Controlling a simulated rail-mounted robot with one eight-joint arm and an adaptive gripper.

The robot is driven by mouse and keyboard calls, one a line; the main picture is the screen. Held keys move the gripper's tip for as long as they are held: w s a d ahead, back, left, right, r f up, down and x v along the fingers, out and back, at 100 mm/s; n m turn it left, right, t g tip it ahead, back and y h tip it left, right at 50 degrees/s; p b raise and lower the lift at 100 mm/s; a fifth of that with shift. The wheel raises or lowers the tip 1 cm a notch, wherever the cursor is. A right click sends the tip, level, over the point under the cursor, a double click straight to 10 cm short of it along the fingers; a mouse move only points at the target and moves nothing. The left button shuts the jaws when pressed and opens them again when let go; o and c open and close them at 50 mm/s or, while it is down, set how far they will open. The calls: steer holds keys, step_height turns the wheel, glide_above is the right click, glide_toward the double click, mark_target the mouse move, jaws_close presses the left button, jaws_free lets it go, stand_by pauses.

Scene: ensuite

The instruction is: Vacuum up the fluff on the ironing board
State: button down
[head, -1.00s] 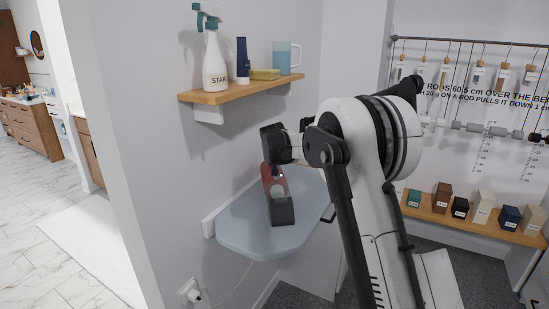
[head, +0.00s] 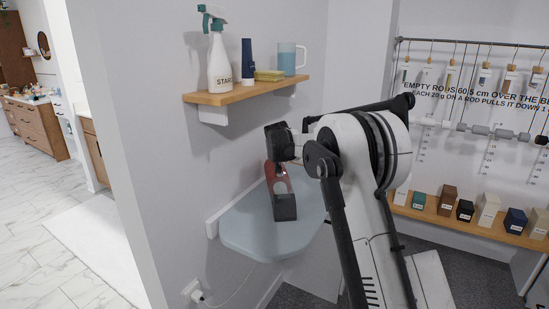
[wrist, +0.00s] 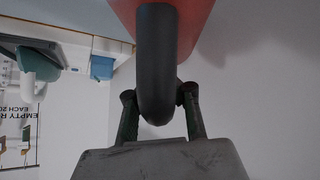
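A red and dark grey handheld vacuum (head: 281,186) is over the pale blue-grey ironing board (head: 250,236), tilted with its dark end low and toward the front. I cannot tell whether that end touches the board. My gripper (head: 283,143) is at the vacuum's upper end. In the wrist view my gripper's fingers (wrist: 160,100) stand on both sides of the dark loop handle (wrist: 156,60), closed against it, with the red body (wrist: 194,22) beyond. No fluff can be made out; the vacuum and arm hide part of the board.
A wooden shelf (head: 238,92) above the board holds a spray bottle (head: 219,68), a dark blue tube, a yellow sponge and a blue mug (head: 288,59). A cord and wall plug are below the board. A low shelf (head: 470,226) with several boxes is at the right.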

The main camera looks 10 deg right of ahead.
steer(key=shift+w+d, duration=0.3)
steer(key=shift+w, duration=0.15)
steer(key=w+d+p, duration=0.5)
steer(key=w+d, duration=0.4)
steer(key=w, duration=0.1)
steer(key=shift+w+d, duration=0.2)
steer(key=shift+w, duration=0.1)
stand_by(1.4)
steer(key=shift+r+p, duration=2)
steer(key=shift+r, duration=1)
